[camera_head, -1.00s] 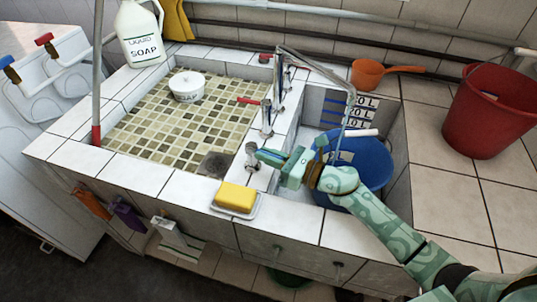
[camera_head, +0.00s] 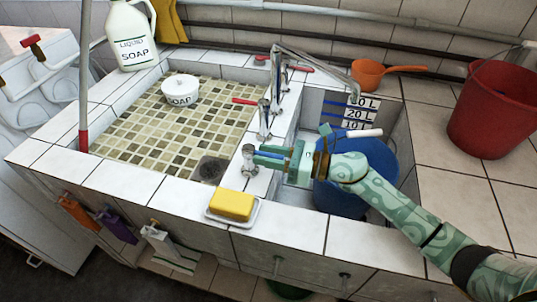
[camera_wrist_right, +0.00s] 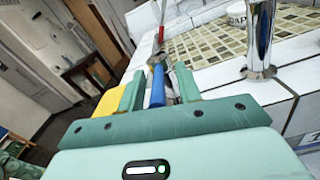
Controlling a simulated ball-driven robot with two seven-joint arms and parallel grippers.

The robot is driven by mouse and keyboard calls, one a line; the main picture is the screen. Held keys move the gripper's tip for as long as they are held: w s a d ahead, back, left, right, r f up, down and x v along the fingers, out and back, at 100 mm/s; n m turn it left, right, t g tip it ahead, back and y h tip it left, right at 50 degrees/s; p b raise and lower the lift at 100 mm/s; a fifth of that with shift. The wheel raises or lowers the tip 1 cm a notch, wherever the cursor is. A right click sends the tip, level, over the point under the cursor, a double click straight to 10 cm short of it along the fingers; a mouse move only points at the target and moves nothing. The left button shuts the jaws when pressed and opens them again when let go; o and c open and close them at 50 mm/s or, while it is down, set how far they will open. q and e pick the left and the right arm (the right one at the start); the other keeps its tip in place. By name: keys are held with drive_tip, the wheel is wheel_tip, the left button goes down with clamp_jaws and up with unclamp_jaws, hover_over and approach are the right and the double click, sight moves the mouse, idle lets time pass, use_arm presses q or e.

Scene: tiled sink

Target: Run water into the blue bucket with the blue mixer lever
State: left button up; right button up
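The blue mixer lever (camera_wrist_right: 158,86) lies between the two fingers of my right gripper (camera_wrist_right: 157,92) in the right wrist view, with a narrow gap to each finger. The gripper is open around it. In the head view, my right gripper (camera_head: 268,156) reaches left to the nearest chrome mixer (camera_head: 250,160) on the divider and largely hides the lever. The blue bucket (camera_head: 378,160) stands in the right basin, partly hidden by my right arm. The metal spout (camera_head: 310,60) extends above that basin. I cannot make out any running water. My left gripper is out of view.
A yellow sponge (camera_head: 232,205) on a dish sits on the front ledge near my gripper. Other taps with red levers (camera_head: 245,101) stand farther back along the divider. An orange dipper (camera_head: 369,76) and a red bucket (camera_head: 490,110) are at the right.

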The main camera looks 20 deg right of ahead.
drive_tip(key=v, duration=1.6)
drive_tip(key=shift+d, duration=0.2)
drive_tip(key=shift+s+f, duration=0.1)
